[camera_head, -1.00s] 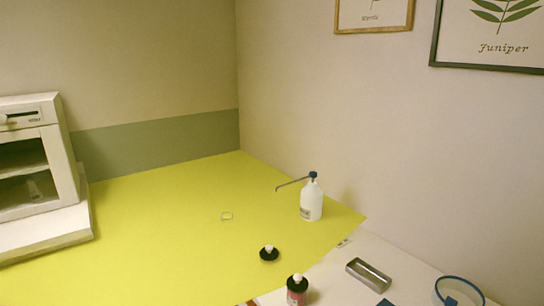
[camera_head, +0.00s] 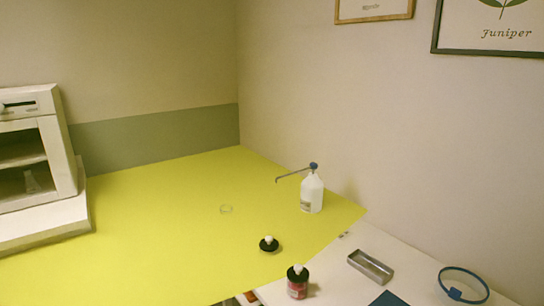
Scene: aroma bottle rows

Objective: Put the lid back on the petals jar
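A small jar with a pinkish-red label (camera_head: 298,288) stands near the bottom edge of the view, on the white surface. It has a black top with a white knob. A black lid with a white knob (camera_head: 268,245) sits apart from it on the yellow surface, up and to the left. I cannot read the label, so I cannot tell whether this is the petals jar. Neither of my grippers is in view.
A white pump bottle (camera_head: 312,193) with a long spout stands at the back right of the yellow surface (camera_head: 150,215).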

